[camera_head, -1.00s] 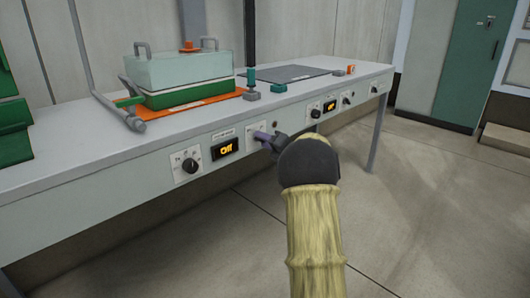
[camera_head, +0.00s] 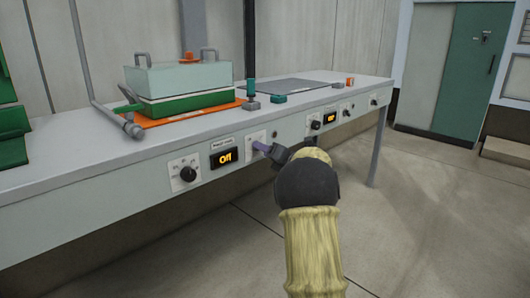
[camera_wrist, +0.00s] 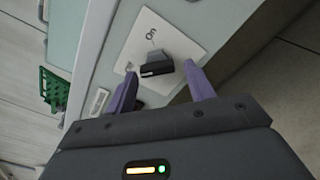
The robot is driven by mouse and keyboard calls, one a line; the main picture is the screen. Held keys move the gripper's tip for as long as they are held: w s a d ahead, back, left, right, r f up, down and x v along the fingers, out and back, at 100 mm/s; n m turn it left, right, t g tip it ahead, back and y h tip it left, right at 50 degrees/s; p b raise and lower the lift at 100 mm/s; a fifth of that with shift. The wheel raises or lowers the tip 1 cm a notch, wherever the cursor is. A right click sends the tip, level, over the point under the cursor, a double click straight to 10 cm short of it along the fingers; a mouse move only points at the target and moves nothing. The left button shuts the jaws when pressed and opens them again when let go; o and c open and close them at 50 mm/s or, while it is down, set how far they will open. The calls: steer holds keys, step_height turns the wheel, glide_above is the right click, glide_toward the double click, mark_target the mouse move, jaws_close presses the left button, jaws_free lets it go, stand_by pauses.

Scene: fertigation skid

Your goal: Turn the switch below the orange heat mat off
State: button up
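The orange heat mat (camera_head: 152,122) lies on the bench under a green tray with a clear lid. Below it, the bench front carries a white switch plate (camera_wrist: 172,37), seen large in the wrist view. A black switch knob (camera_wrist: 157,69) sticks out of the plate, and the word "On" shows on the plate above it. My gripper (camera_wrist: 160,73) is open, with one purple finger on each side of the knob. The gaps look small; I cannot tell whether a finger touches.
Left of the switch are a display (camera_head: 224,157) reading "Off" and a black dial (camera_head: 188,174). Farther right are another display (camera_head: 329,118) and more knobs. A grey mat (camera_head: 295,87) lies on the bench top. The floor in front is clear.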

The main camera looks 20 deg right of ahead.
steer(key=shift+o, duration=0.2)
steer(key=shift+r, duration=0.1)
steer(key=p+v, duration=0.5)
steer(key=v, duration=1.2)
steer(key=shift+s, duration=0.15)
